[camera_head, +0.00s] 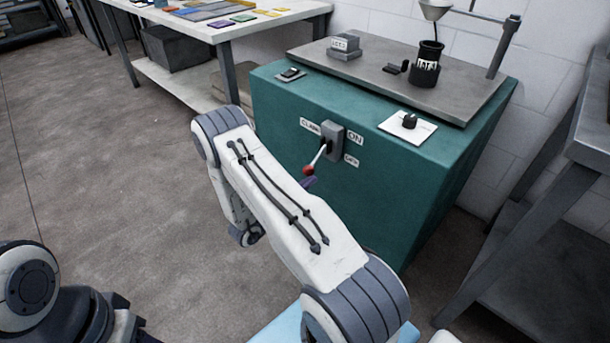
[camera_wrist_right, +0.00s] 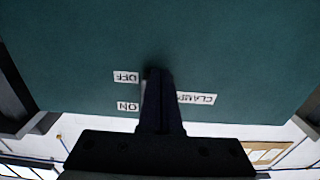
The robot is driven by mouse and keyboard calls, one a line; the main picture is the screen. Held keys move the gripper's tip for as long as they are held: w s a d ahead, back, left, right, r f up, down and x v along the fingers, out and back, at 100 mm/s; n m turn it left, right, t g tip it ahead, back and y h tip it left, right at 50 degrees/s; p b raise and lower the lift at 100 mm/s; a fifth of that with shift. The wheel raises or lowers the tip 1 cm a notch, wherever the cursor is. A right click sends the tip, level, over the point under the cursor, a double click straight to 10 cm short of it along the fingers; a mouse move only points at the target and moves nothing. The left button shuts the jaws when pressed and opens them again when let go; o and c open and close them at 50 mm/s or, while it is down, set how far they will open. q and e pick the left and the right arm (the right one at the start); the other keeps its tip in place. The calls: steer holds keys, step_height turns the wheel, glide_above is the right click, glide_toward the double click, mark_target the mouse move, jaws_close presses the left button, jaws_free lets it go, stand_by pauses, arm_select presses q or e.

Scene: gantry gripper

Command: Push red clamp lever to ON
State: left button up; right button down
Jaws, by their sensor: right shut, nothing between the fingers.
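The clamp lever has a red knob (camera_head: 309,169) on a thin rod, which slants down and left from a grey bracket (camera_head: 333,139) on the front of the green cabinet (camera_head: 275,120). The CLAMP sign is left of the bracket, ON at its upper right and OFF lower right. My right gripper's dark tip (camera_head: 309,183) shows just below the knob, the rest hidden behind my arm. In the right wrist view my right gripper (camera_wrist_right: 158,72) is shut and empty, pointing at the cabinet front and hiding the lever. I cannot tell whether it touches the knob. My left gripper is not in view.
The cabinet's grey top (camera_head: 455,95) carries a post with a funnel (camera_head: 436,9), a black cup (camera_head: 427,65) and a small block (camera_head: 345,46). A white table (camera_head: 240,32) stands behind left, and a grey bench (camera_head: 590,145) at right. The floor at left is clear.

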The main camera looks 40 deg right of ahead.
steer(key=shift+r+p, duration=3.7)
steer(key=shift+r, duration=0.65)
steer(key=shift+a+f, duration=0.3)
steer(key=a+b, duration=0.1)
steer(key=a, duration=0.1)
glide_toward(319, 153)
steer(key=a, duration=0.2)
steer(key=a+f, duration=0.1)
steer(key=shift+s+a, duration=0.25)
steer(key=shift+w, duration=0.1)
